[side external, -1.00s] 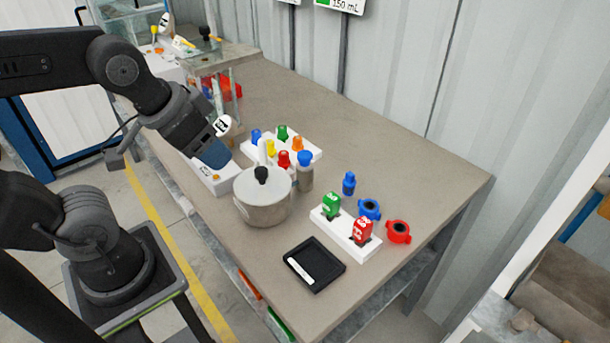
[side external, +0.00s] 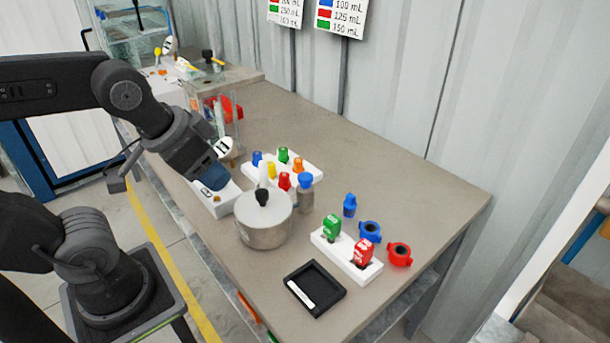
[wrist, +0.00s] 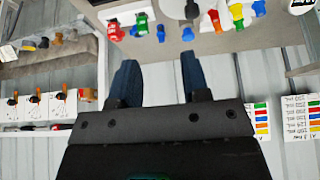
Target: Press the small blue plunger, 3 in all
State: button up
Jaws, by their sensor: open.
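My gripper (side external: 213,178) hangs over the left edge of the table, by a white block (side external: 218,206) with small parts on top. In the wrist view its dark blue fingers (wrist: 160,80) are apart with nothing between them. I cannot tell for sure which blue part is the small plunger. A small blue knob (side external: 257,158) stands on a white rack (side external: 312,169) with green, yellow, orange and red ones. A larger blue cap (side external: 305,180) tops a grey cylinder in front of the rack. My gripper is left of both and touches neither.
A metal pot (side external: 263,222) with a black knob stands between the rack and the front edge. A black tray (side external: 325,298), a white block with green and red parts (side external: 342,258), a blue bottle (side external: 349,205) and blue and red rings (side external: 400,254) lie nearer. The table's right back is clear.

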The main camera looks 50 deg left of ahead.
grip_shut()
dwell(1.4)
